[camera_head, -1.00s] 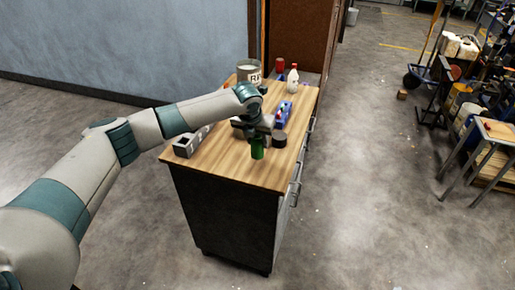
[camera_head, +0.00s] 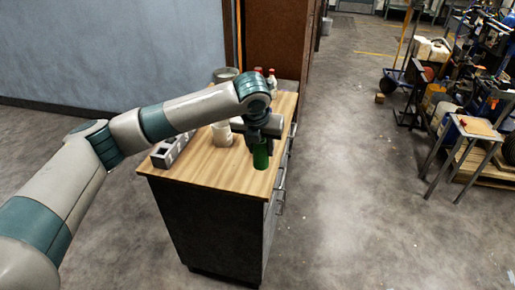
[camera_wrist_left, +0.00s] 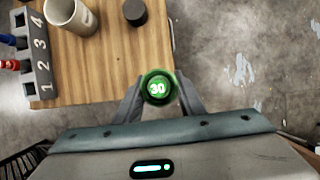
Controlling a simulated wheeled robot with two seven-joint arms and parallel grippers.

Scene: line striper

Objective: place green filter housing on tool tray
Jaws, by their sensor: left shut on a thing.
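The green filter housing (camera_head: 260,155) is held upright in my left gripper (camera_head: 259,141), near the front right edge of the wooden cabinet top. In the left wrist view, the housing (camera_wrist_left: 157,88) shows its round green end marked "30" between the two grey fingers. It overlaps the cabinet top's edge in that view; its height above the top is hard to judge. I cannot identify a tool tray with certainty in either view. My right gripper is not in view.
The cabinet top (camera_head: 205,165) carries a grey rack (camera_head: 172,150) numbered 1 to 4 and a pale cup (camera_head: 222,133). A black cylinder (camera_wrist_left: 135,11) is near the housing. A small side table (camera_head: 478,127) stands at right, with open floor between.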

